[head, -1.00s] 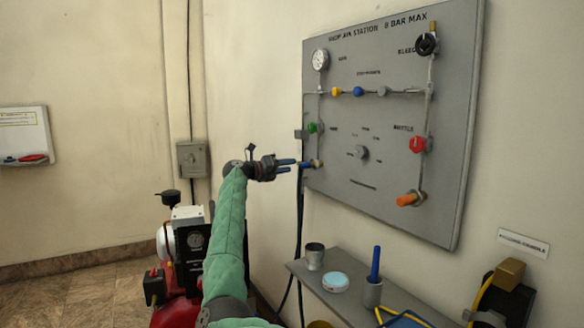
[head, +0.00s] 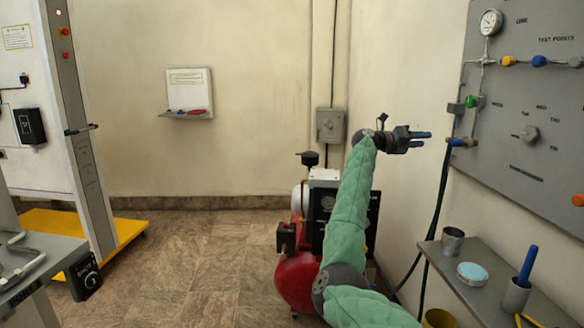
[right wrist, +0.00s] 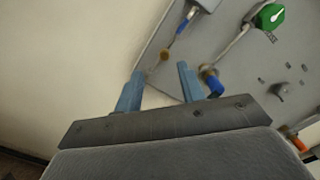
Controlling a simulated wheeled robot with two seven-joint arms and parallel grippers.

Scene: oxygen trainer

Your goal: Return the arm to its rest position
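My right arm in its green sleeve reaches up beside the wall in the head view. My right gripper (head: 426,139) points right, toward the grey air station panel (head: 540,100). Its blue fingers are apart with nothing between them, as the right wrist view (right wrist: 160,72) also shows. The fingertips are just left of a brass and blue fitting (head: 462,142) at the panel's left edge, with a small gap in the head view. In the right wrist view the fitting (right wrist: 211,82) lies just right of the right finger. My left gripper is not in view.
A red compressor (head: 296,280) stands behind my right arm. A grey shelf (head: 448,268) below the panel holds a metal cup (head: 452,242), a round tin (head: 472,273) and a holder with a blue stick. A dark hose (head: 434,215) hangs by the wall. Open floor lies left.

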